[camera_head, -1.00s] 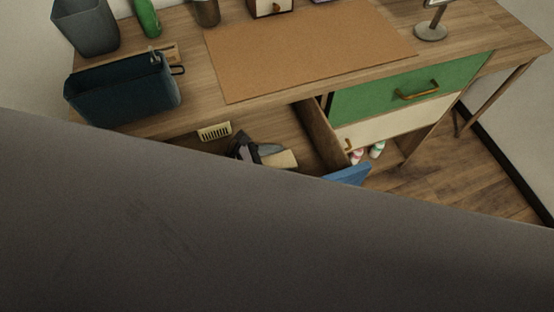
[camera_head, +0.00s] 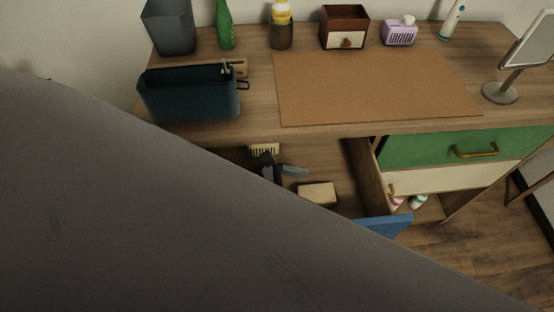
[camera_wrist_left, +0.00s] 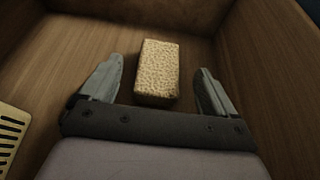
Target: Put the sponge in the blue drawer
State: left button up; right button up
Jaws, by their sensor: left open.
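The sponge (camera_head: 318,194) is a tan block lying on the wooden floor of the open blue drawer (camera_head: 387,225). It also shows in the left wrist view (camera_wrist_left: 157,70), lying flat and apart from the fingers. My left gripper (camera_head: 285,172) is over the drawer, just left of the sponge. In the left wrist view my left gripper (camera_wrist_left: 158,92) is open, with one finger on each side of the sponge's near end and gaps on both sides. My grey arm hides much of the drawer's front and left part. My right gripper is not in view.
A slatted cream item (camera_head: 264,150) lies at the drawer's back left. The desk above holds a dark blue bin (camera_head: 188,95), a brown mat (camera_head: 375,88), a green bottle (camera_head: 225,25) and a mirror (camera_head: 510,75). A green drawer (camera_head: 440,148) is right of the open one.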

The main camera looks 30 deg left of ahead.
pick_arm(q)
jog(key=v, duration=0.6)
jog(key=shift+f, duration=0.1)
jog(key=shift+s+a+r, duration=0.3)
jog(key=shift+s+a, duration=0.05)
jog(key=shift+w+r+b, duration=0.1)
jog(key=shift+b, duration=0.2)
